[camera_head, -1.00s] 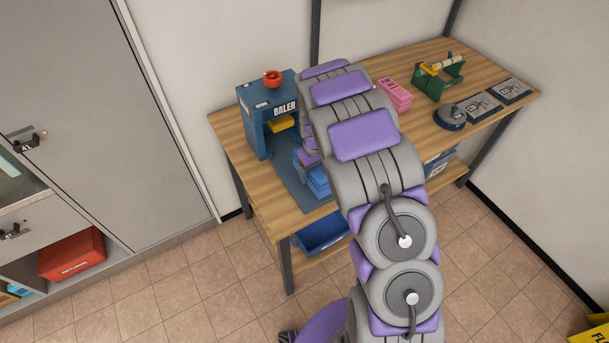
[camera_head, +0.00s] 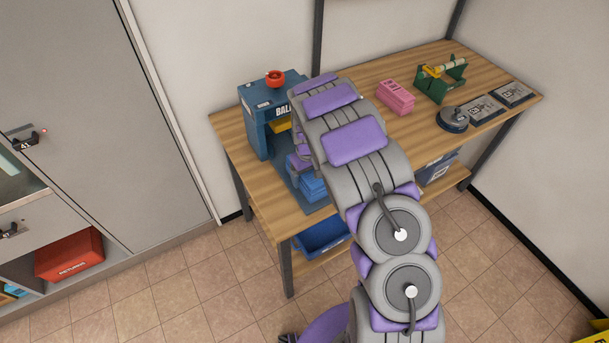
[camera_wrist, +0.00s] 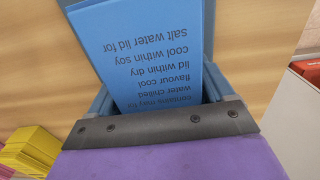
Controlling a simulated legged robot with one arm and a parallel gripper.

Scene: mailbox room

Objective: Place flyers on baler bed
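A stack of blue flyers (camera_head: 313,187) is at the front of the baler bed (camera_head: 287,182). In the wrist view, the top blue flyer (camera_wrist: 155,60) with printed text fills the middle, right against my gripper's dark edge. Blue-grey bed (camera_wrist: 226,88) shows beside it. The blue baler (camera_head: 262,130) with a red knob stands at the left end of the table. My gripper (camera_head: 300,160) is low over the bed, between the baler and the flyers, mostly hidden by my arm. Its fingers are not clear, so I cannot tell whether it grips the flyers or only hovers over them.
A green holder (camera_head: 440,80), a round scale-like device (camera_head: 452,119) and flat plates stand at the right. A blue bin (camera_head: 322,237) is below.

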